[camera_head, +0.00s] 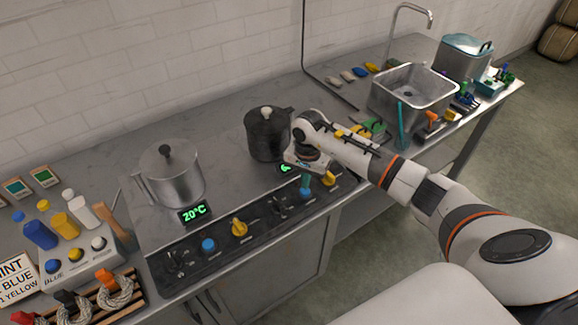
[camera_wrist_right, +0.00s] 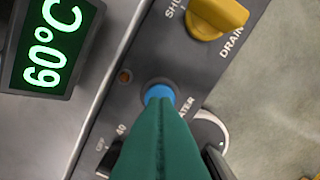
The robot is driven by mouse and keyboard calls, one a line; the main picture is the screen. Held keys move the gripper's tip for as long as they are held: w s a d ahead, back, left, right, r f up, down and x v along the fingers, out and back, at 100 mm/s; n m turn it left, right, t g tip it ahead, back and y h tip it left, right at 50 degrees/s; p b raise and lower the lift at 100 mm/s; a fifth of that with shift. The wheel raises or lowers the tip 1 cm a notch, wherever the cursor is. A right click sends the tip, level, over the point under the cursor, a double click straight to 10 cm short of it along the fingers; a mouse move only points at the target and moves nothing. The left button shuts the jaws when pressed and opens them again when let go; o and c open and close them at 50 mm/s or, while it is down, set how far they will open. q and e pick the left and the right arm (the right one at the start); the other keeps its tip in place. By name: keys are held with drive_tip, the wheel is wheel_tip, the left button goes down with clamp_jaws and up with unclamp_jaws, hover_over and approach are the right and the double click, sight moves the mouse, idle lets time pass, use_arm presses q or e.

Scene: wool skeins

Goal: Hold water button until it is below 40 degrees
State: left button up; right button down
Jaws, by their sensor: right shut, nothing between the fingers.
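My right gripper (camera_head: 304,182) is shut and empty, its teal fingers pointing down at the right end of the control panel. In the right wrist view, the shut fingertips (camera_wrist_right: 160,108) are right over the blue water button (camera_wrist_right: 157,88), covering part of it. I cannot tell whether the button is pressed in. The button (camera_head: 306,195) also shows below the fingers in the head view. The green display (camera_wrist_right: 48,45) beside the panel reads 60°C; in the head view my wrist mostly hides it. The black pot (camera_head: 262,135) stands behind it. My left gripper is out of view.
A yellow drain knob (camera_wrist_right: 215,17) sits beside the water button. A steel pot (camera_head: 172,180) stands at the left by a display (camera_head: 194,212) reading 20°C, with another blue button (camera_head: 208,245) and yellow knob (camera_head: 239,227). A sink (camera_head: 412,92) is at the right.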

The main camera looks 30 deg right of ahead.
drive_tip(key=shift+f, duration=0.2)
idle(0.5)
drive_tip(key=shift+f+b, duration=0.3)
drive_tip(key=shift+b, duration=0.2)
drive_tip(key=shift+f+b, duration=0.6)
drive_tip(key=shift+f, duration=0.05)
idle(3.8)
drive_tip(key=shift+r+p, duration=1.8)
drive_tip(key=shift+r, duration=1.7)
